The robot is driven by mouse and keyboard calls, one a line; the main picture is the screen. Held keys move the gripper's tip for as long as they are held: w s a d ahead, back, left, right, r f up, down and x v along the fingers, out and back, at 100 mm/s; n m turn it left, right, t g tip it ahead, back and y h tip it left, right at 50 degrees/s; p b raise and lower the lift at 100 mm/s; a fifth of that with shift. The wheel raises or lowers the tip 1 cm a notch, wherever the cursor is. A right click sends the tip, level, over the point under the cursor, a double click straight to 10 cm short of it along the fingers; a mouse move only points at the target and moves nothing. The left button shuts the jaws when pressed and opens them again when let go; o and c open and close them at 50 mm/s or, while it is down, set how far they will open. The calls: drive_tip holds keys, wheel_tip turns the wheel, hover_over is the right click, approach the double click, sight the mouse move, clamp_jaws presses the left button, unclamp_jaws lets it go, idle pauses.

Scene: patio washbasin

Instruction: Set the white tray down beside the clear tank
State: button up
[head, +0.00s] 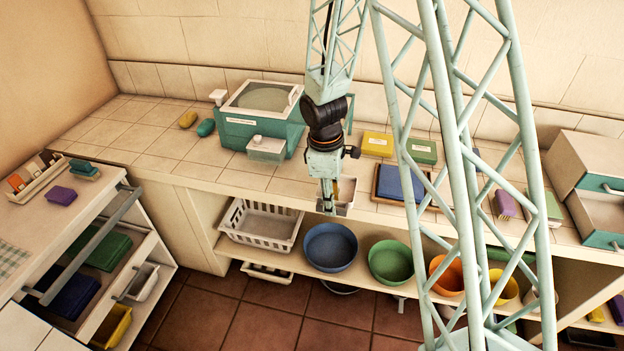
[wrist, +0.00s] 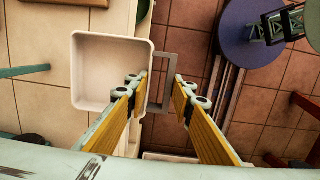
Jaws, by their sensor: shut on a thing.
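The white tray (head: 345,193) is at the counter's front edge in the head view, partly hidden behind my gripper (head: 327,200). In the wrist view the white tray (wrist: 108,68) is empty and upright, with a squarish loop handle on its right side. My gripper (wrist: 160,84) is shut on the tray at this handle side, with a finger on either side. I cannot tell whether the tray touches the counter. The clear tank (head: 266,150), a small see-through box with a pale knob, stands on the counter left of my gripper, in front of a teal basin box.
The teal box (head: 235,131) stands behind the tank. Yellow and green boxes (head: 421,151) and a blue item on a brown board (head: 402,184) lie right of my gripper. Bare tiles (head: 205,165) show left of the tank. A shelf below holds a white basket (head: 262,222) and bowls.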

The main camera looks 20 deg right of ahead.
idle(0.3)
hover_over(308, 191)
drive_tip(key=shift+s+f+p, duration=0.3)
drive_tip(key=shift+f+p, duration=0.15)
drive_tip(key=shift+f, duration=0.25)
drive_tip(key=shift+w+a, duration=0.15)
drive_tip(key=shift+w, duration=0.3)
drive_tip(key=shift+f, duration=1.75)
drive_tip(key=shift+f, duration=0.2)
drive_tip(key=o, duration=0.9)
drive_tip(key=shift+r, duration=0.2)
